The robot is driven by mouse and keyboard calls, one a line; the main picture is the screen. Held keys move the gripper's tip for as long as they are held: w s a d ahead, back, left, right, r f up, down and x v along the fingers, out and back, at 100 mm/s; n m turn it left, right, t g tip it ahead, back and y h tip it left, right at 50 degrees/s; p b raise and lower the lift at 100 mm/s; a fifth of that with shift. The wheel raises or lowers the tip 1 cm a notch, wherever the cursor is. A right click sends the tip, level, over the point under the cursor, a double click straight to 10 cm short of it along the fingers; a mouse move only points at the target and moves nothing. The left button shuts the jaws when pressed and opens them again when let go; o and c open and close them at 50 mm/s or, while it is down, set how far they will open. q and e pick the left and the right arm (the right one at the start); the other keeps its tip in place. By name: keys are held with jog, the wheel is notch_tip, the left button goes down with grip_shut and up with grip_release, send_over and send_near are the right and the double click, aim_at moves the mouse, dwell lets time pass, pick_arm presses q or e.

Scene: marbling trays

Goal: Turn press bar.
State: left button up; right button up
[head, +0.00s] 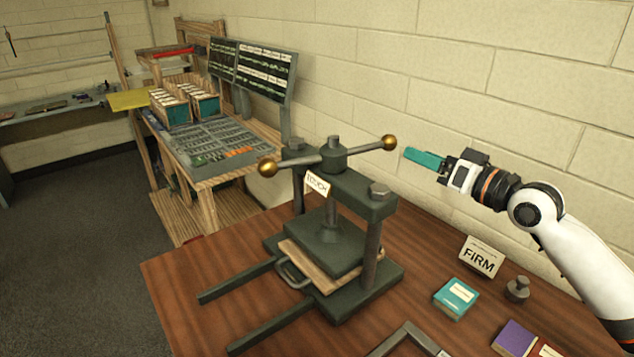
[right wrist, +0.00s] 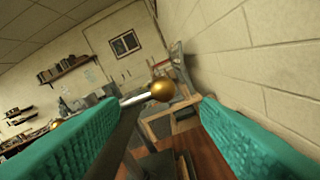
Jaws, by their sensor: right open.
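A dark green screw press (head: 335,240) stands on the brown wooden table. Its press bar (head: 358,149) lies across the top of the screw, with a brass ball at each end. One ball (head: 268,167) is at the left, the other (head: 389,142) at the right. My right gripper (head: 408,153) points left, just right of the right-hand ball and apart from it. In the right wrist view the brass ball (right wrist: 162,89) shows ahead, between the two open teal fingers, with nothing gripped. My left gripper is not in view.
On the table (head: 190,300) are a FIRM sign (head: 481,257), a teal book (head: 456,297), a small grey weight (head: 517,289) and a purple book (head: 514,338). The block wall (head: 480,90) is close behind my right arm. A wooden workbench (head: 215,170) stands at the back left.

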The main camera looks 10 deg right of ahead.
jog(key=shift+c, duration=0.4)
jog(key=shift+r, duration=0.15)
jog(key=shift+c, duration=0.3)
jog(key=n+g+h+p, duration=0.7)
jog(key=n+g+p, duration=0.4)
jog(key=n+p, duration=0.95)
send_near(392, 136)
jog(key=shift+n, duration=0.85)
jog(key=p+x, duration=0.1)
jog(key=x, duration=0.7)
jog(key=shift+a+f, duration=0.15)
jog(key=shift+f, duration=0.1)
jog(key=shift+w+a+f, duration=0.1)
jog(key=shift+w+f, duration=0.15)
jog(key=shift+f, duration=0.4)
grip_shut()
